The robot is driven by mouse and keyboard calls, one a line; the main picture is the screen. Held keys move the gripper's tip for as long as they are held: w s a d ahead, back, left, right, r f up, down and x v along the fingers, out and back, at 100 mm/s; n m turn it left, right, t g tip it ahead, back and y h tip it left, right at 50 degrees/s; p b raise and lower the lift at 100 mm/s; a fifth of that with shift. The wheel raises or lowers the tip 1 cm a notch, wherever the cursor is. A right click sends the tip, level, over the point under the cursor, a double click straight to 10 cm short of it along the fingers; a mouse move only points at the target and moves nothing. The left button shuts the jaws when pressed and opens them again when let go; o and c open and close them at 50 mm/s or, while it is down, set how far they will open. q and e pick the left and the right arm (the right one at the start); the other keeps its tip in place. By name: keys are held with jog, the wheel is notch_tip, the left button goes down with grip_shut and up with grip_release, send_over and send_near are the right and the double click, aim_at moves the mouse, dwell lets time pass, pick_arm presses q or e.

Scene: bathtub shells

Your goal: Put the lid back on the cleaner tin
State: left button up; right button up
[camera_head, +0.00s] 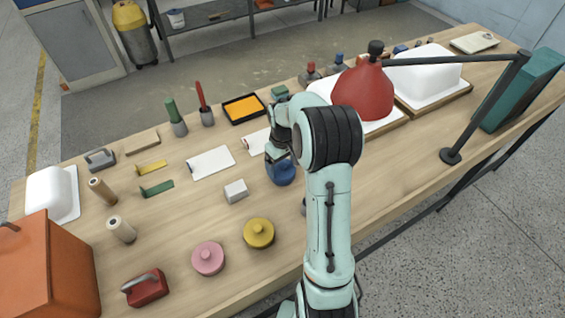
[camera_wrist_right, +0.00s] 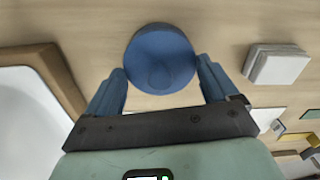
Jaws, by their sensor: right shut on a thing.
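My right gripper (camera_head: 281,160) reaches down over the middle of the table and is shut on a blue round lid-like piece (camera_head: 283,175). In the right wrist view the blue piece (camera_wrist_right: 160,57) sits between the two fingertips (camera_wrist_right: 160,75), over bare wood. I cannot tell if it touches the table. A pink round tin with a knob (camera_head: 208,258) and a yellow one (camera_head: 258,233) stand at the near edge. A small dark edge (camera_head: 304,206) shows beside my right arm, mostly hidden; I cannot tell what it is. My left gripper is out of view.
A white block (camera_head: 235,190) stands just left of the gripper. A red lamp (camera_head: 363,92) and white shells on wooden boards (camera_head: 432,103) are to the right. An orange box (camera_head: 45,270) and red tool (camera_head: 147,288) are at the near left.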

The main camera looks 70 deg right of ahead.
jog(key=shift+f, duration=0.15)
dwell(0.7)
jog(key=o, duration=0.9)
jog(key=shift+r+p, duration=1.35)
jog(key=shift+r, duration=0.7)
jog(key=shift+r+p, duration=0.85)
jog(key=shift+r, duration=0.65)
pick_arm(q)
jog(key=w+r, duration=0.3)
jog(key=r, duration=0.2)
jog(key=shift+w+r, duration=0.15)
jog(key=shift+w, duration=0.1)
